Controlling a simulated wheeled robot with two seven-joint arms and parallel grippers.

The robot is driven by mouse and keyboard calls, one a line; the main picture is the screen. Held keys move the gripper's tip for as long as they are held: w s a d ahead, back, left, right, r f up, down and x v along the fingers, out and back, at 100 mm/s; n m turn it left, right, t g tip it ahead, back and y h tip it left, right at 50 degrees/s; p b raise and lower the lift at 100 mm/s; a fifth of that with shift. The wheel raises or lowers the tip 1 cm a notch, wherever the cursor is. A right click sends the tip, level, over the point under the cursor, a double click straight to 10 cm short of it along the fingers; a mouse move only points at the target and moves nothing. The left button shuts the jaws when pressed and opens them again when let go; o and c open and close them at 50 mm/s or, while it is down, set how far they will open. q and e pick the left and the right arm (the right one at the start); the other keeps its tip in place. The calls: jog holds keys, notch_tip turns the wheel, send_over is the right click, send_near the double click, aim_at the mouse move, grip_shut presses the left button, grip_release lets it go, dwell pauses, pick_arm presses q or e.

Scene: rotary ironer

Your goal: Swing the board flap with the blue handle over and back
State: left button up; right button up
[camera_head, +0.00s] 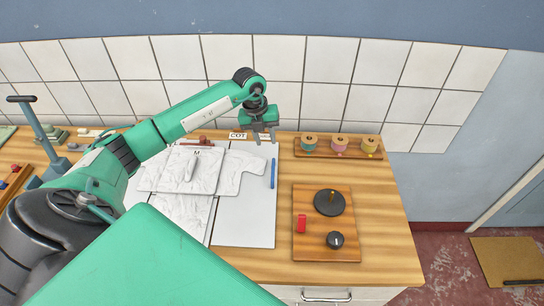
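The white folding board (246,215) lies flat on the wooden counter, with seams dividing it into panels. The blue handle (273,174) is a slim upright-looking bar along the right edge of the right panel. A white shirt (236,168) lies spread over the board, with one sleeve on the right panel. My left gripper (264,138) hangs fingers down near the back edge of the board, above and slightly left of the blue handle. Its two fingers are apart with nothing between them, and it appears clear of the handle. My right gripper is out of view.
A wooden control panel (312,246) with a red switch and black knobs sits to the right. A rack of thread spools (339,153) stands behind it. A tiled wall (330,80) closes off the back. Bare counter (385,215) lies at the right.

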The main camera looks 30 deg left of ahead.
aim_at(273, 163)
pick_arm(q)
jog(key=f+p, duration=0.1)
jog(key=f, duration=0.2)
jog(key=d+f+p, duration=0.1)
jog(key=f, duration=0.2)
jog(key=w+f+p, duration=0.1)
jog(key=f, duration=0.2)
jog(key=shift+d, duration=0.35)
jog(key=shift+d+f, duration=0.1)
jog(key=shift+f, duration=0.5)
grip_shut()
jog(key=shift+w, duration=0.1)
